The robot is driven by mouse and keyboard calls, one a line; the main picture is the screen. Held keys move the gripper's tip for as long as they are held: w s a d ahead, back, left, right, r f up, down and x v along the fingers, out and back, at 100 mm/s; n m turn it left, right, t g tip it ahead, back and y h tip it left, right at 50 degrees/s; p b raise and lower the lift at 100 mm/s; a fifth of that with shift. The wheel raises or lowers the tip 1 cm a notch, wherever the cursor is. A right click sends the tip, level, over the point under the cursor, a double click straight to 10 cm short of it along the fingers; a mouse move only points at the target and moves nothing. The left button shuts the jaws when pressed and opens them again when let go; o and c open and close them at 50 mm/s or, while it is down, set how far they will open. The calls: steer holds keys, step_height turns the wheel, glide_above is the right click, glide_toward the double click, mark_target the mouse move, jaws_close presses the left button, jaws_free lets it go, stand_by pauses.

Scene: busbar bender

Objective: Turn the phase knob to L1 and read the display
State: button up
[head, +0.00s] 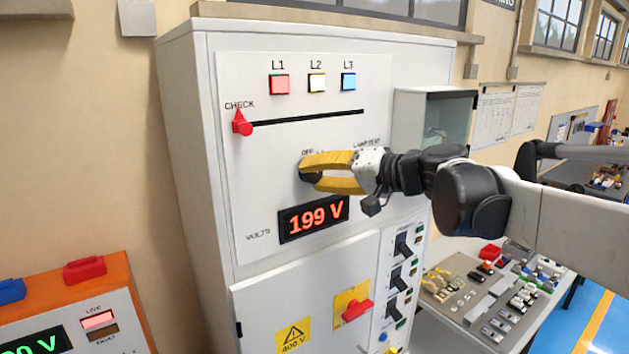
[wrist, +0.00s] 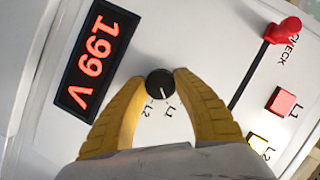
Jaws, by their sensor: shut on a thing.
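The black phase knob (wrist: 159,84) is on the white cabinet front. In the wrist view it sits between the two yellow fingertips of my gripper (wrist: 161,80), which is shut on it. A small white pointer mark shows on the knob's face, on the side toward the L1 and L2 labels; I cannot tell exactly which label it meets. In the head view my gripper (head: 305,168) hides most of the knob and its labels; "OFF" and "LAMPTEST" show above. The display (head: 313,218) below reads 199 V in red. It also shows in the wrist view (wrist: 96,57), sideways.
Above are red L1 (head: 279,84), yellow L2 (head: 317,83) and blue L3 (head: 349,82) lamps and a slot with a red CHECK slider (head: 242,123) at its left end. A red handle (head: 357,309) and black switches (head: 404,244) lie below.

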steer(key=shift+m, duration=0.3)
stand_by(0.4)
steer(key=o, duration=1.2)
steer(key=shift+w+a, duration=0.1)
steer(key=v, duration=1.2)
steer(key=shift+f, duration=0.1)
